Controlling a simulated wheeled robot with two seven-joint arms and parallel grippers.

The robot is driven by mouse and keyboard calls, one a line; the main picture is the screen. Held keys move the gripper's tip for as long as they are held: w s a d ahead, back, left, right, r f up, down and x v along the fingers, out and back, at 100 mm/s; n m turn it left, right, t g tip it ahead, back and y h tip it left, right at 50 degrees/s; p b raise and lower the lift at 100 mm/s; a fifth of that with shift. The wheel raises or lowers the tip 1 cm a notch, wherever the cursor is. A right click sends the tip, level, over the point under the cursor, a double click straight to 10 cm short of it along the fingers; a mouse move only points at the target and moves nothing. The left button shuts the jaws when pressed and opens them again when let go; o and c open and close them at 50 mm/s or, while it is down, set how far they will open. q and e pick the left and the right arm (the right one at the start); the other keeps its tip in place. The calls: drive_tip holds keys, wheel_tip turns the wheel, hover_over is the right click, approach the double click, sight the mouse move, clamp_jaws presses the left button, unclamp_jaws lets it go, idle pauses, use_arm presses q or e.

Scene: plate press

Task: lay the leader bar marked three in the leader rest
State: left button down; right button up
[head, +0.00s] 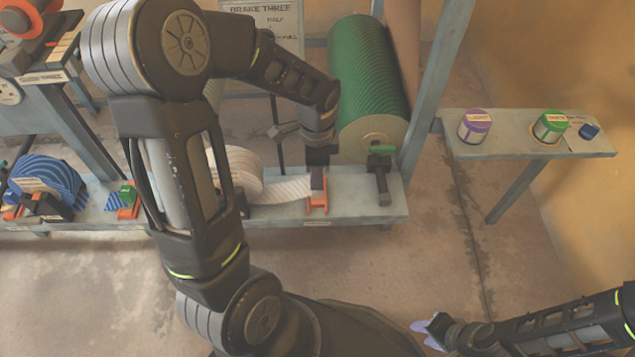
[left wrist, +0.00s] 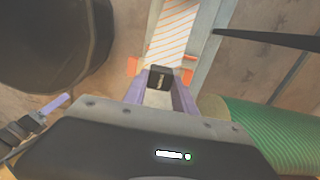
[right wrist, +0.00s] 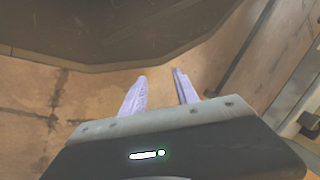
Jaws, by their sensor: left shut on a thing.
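The leader bar (left wrist: 160,76) is a small dark block at the end of an orange-striped white web (left wrist: 170,38). My left gripper (head: 318,168) is shut on the bar, with its lavender fingers on either side of it in the left wrist view. The orange leader rest (head: 317,205) is at the bar's end of the web, on the grey shelf; its orange parts flank the bar in the left wrist view. I cannot tell whether the bar touches the rest, and its mark is not readable. My right gripper (right wrist: 162,78) is open and empty, away from the shelf.
A large green ribbed roller (head: 368,80) stands behind the shelf, with a green-handled lever (head: 382,165) beside it. A blue striped roll (head: 48,180) and a green block (head: 127,193) sit at left. A side shelf (head: 520,147) holds purple and green tins.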

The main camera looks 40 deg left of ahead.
use_arm(q)
drive_tip(key=shift+w+a+f+b, duration=0.4)
drive_tip(key=shift+w+a+f, duration=0.3)
drive_tip(key=shift+w, duration=0.15)
wheel_tip(320, 180, down, 4)
drive_tip(key=b, duration=0.2)
drive_tip(key=shift+b, duration=0.4)
drive_tip(key=shift+f+b, duration=0.4)
drive_tip(key=shift+f, duration=0.3)
drive_tip(key=c, duration=0.9)
unclamp_jaws()
wheel_tip(320, 180, up, 8)
drive_tip(key=p, duration=0.3)
drive_tip(key=shift+f, duration=0.1)
